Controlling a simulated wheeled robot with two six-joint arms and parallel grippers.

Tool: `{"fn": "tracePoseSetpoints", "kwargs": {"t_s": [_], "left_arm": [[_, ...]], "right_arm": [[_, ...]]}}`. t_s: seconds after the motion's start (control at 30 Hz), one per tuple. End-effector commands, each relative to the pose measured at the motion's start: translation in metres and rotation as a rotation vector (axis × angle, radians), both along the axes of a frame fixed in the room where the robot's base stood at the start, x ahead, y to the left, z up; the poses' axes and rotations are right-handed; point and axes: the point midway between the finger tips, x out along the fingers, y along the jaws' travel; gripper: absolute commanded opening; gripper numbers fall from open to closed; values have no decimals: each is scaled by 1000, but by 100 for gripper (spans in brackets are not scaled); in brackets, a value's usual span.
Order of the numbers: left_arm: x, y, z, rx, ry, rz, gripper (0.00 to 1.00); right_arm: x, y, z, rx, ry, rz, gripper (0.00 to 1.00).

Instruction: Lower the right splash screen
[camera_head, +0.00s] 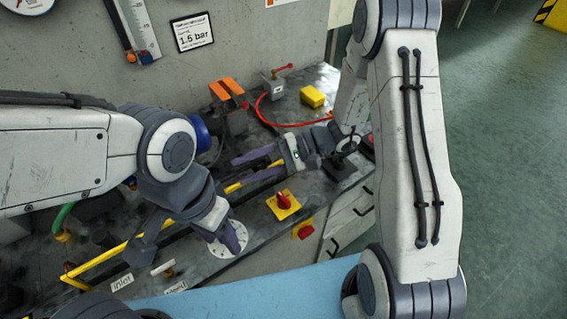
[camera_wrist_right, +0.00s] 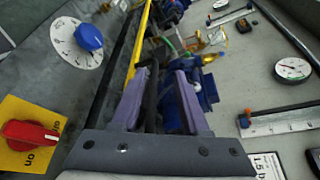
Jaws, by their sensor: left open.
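A long yellow bar (camera_head: 118,250), seemingly the edge of the splash screens, runs slantwise along the bench; its right stretch (camera_head: 234,187) lies by my right gripper. I cannot make out a screen panel or its tilt. My right gripper (camera_head: 244,170) has its purple fingers apart, one on each side of the bar in the picture. In the right wrist view, the fingers (camera_wrist_right: 160,82) are spread, with a dark bar (camera_wrist_right: 150,100) between them and the yellow bar (camera_wrist_right: 143,35) beyond. Contact is unclear.
A red knob on a yellow plate (camera_head: 284,204) sits near the front edge, with another red knob (camera_head: 304,229) below. An orange-handled valve (camera_head: 226,90), a red hose (camera_head: 285,123) and a yellow block (camera_head: 312,96) stand behind. The wrist view shows the dial's blue knob (camera_wrist_right: 88,37).

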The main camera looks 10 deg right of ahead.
Motion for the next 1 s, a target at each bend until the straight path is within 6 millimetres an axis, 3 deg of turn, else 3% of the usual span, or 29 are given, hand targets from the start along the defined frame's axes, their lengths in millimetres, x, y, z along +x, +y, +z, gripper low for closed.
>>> {"fn": "tracePoseSetpoints", "kwargs": {"t_s": [0.2, 0.43, 0.87, 0.9, 1.0], "left_arm": [[0, 0, -5, 0, 0, 0, 50], [0, 0, -6, 0, 0, 0, 50], [0, 0, -6, 0, 0, 0, 50], [0, 0, -6, 0, 0, 0, 45], [4, 0, -3, 1, 1, -3, 45]], "right_arm": [[-23, -41, 27, -1, -3, -6, 45], [-40, -70, 48, -1, -2, -4, 45], [-47, -79, 55, 0, 0, 1, 45], [-47, -79, 55, 0, 0, 1, 45], [-52, -74, 57, -19, 1, 31, 45]]}}
